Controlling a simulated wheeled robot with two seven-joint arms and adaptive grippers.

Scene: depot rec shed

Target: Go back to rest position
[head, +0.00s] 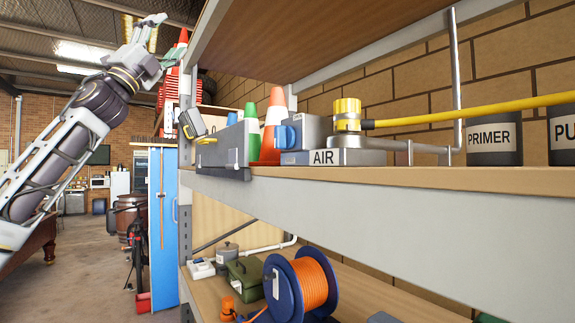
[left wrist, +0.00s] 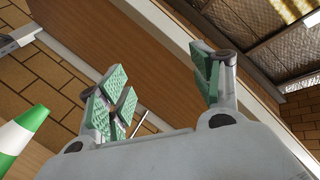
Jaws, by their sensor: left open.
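My left arm comes in from the left in the head view, raised high. My left gripper (head: 143,42) points up and a little right, in the air to the left of the shelf rack's upper board. In the left wrist view the left gripper (left wrist: 160,85) has its green-padded fingers spread wide apart with nothing between them. My right gripper is not in either view.
A metal rack with a middle shelf (head: 400,178) fills the right side. It holds cones (head: 272,125), an AIR box (head: 333,157) and a PRIMER tin (head: 494,140). An orange cable reel (head: 312,284) sits below.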

